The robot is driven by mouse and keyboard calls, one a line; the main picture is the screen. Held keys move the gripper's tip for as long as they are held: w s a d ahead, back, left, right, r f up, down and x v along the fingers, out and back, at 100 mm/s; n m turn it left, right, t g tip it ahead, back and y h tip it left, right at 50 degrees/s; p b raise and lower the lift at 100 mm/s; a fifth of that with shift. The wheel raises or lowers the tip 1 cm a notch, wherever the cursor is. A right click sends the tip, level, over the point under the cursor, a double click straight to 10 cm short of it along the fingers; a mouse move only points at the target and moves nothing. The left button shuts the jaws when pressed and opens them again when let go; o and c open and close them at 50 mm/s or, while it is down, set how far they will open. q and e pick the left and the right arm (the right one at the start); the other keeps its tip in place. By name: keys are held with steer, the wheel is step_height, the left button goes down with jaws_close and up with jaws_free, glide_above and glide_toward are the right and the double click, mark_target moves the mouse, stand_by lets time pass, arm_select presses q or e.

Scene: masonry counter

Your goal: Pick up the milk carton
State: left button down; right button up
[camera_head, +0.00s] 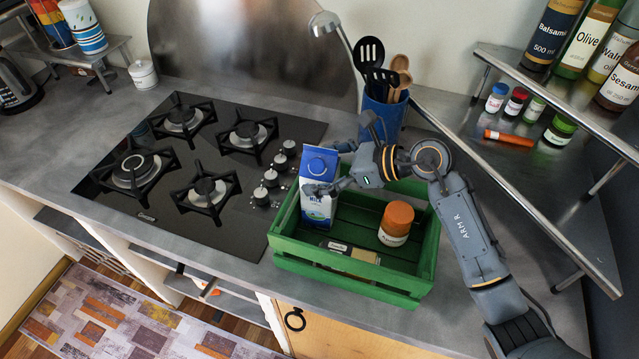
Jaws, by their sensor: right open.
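A blue and white milk carton (318,208) stands upright at the left end inside a green slatted crate (345,274) on the counter. My right arm comes in from the right, over the crate. Its gripper (325,167) is open at the carton's upper part, with one finger in front of the carton and another part behind it. I cannot tell whether the fingers touch the carton. My left gripper is not in view.
The crate also holds an orange-lidded jar (396,223) and small flat items. A gas hob (200,160) lies left of the crate. A blue utensil holder (383,117) stands behind it. A shelf (560,95) with bottles and spice jars is at the right.

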steer(key=shift+c, duration=0.8)
steer(key=c, duration=1.8)
steer(key=shift+w+r, duration=0.1)
